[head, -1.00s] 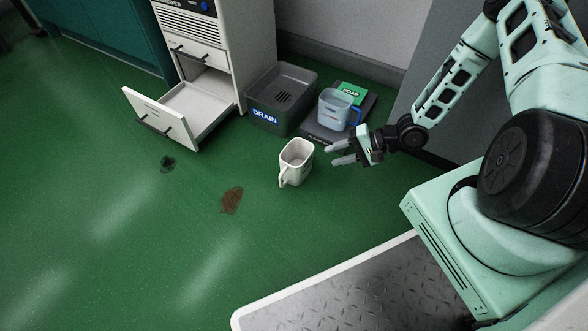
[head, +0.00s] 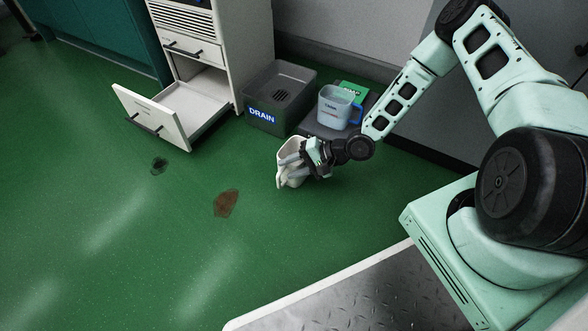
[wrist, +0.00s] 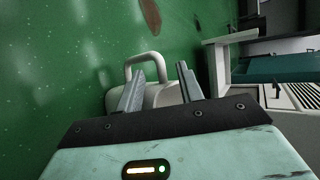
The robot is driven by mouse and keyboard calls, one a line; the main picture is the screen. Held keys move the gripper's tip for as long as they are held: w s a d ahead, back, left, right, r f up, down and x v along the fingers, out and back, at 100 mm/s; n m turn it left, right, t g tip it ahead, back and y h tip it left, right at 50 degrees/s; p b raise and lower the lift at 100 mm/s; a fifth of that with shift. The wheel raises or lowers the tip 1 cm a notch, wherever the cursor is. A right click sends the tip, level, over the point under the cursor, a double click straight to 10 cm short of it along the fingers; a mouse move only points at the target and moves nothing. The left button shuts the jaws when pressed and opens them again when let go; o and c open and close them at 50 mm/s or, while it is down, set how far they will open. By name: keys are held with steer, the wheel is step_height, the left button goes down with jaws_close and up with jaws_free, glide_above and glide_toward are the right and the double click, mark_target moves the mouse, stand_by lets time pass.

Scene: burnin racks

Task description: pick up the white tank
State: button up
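The white tank (head: 284,180), an open-topped white container with a handle, stands on the green floor in the middle of the head view. My gripper (head: 285,156) is at its top from the right and hides part of it. In the wrist view, my gripper's (wrist: 161,68) two grey fingers are apart, with the white tank (wrist: 163,96) behind and between them. The tank's looped handle (wrist: 143,56) rises beyond the left finger. Whether the fingers touch the tank is not clear.
A dark drain box (head: 262,117) stands behind the tank. Beside it, a light blue jug (head: 333,108) with a blue handle and a green soap pack (head: 352,90) rest on a dark tray. An open drawer (head: 152,116) juts from the white cabinet. Stains (head: 226,203) mark the open floor.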

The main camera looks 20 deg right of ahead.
steer(key=shift+w+a+f, duration=0.25)
steer(key=shift+a+f, duration=0.1)
steer(key=shift+a, duration=0.15)
jaws_close()
